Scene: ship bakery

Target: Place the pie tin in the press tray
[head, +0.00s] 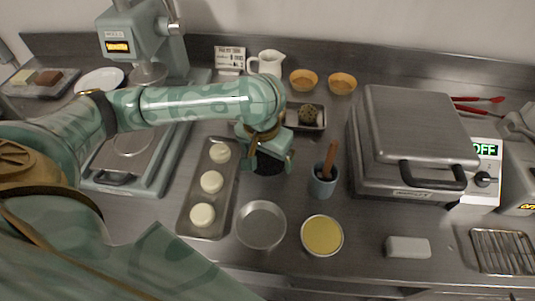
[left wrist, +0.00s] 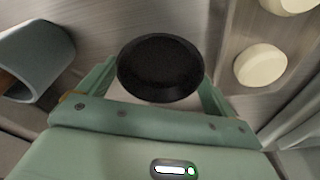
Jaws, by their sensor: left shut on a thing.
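An empty round silver pie tin (head: 262,225) stands on the steel counter, beside a tin with a yellow filling (head: 322,235). The press (head: 140,45) is at the left, and its tray (head: 115,179) with a dark handle is low at its front, partly hidden by my arm. My left gripper (head: 268,158) is above the counter, behind the empty tin and right of the baking tray. It is shut on a dark round thing (head: 266,164), which shows as a black disc in the left wrist view (left wrist: 160,68). My right gripper is not in view.
A baking tray (head: 181,223) with three pale dough rounds lies left of the tin. A grey cup (head: 323,183) with a wooden handle stands to the right. A closed grill (head: 415,130) and a wire rack (head: 503,250) are farther right. A white block (head: 408,247) lies in front.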

